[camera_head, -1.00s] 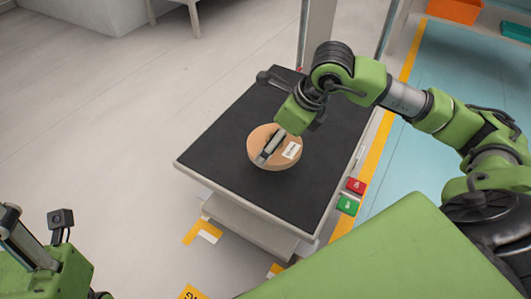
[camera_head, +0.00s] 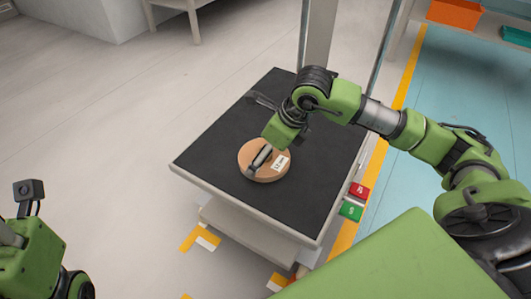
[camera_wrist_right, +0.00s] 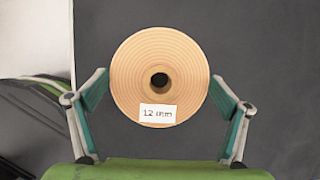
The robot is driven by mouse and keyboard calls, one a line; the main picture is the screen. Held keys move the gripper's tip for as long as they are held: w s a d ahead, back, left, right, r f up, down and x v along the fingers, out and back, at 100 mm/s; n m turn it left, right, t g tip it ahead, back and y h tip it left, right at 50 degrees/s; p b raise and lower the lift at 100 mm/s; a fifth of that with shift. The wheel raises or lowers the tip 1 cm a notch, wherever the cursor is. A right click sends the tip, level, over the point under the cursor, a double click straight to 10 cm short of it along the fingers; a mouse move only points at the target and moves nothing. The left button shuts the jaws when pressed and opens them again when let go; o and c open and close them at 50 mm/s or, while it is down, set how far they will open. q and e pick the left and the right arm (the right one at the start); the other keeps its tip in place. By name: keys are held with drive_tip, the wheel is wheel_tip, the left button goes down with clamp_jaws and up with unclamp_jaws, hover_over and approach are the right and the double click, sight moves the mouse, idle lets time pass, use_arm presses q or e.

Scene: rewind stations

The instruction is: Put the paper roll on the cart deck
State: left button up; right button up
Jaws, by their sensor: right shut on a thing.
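The paper roll (camera_head: 246,160) is a tan coil with a white label. In the right wrist view the roll (camera_wrist_right: 160,60) shows its round face, a dark centre hole and the label "12 mm". My right gripper (camera_head: 262,160) is over the roll on the cart; its fingers (camera_wrist_right: 160,95) flank the roll's sides and are shut on it. The roll is over the black cart deck (camera_head: 215,150); I cannot tell whether it touches the deck. My left arm shows at the lower left, but its fingers are out of view.
The cart has red (camera_head: 359,190) and green (camera_head: 350,211) buttons on its right side. Metal posts rise at its far end. An orange bin (camera_head: 455,11) and a teal bin (camera_head: 516,36) are at the upper right.

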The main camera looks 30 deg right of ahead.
drive_tip(key=o, duration=1)
drive_tip(key=shift+c, duration=0.2)
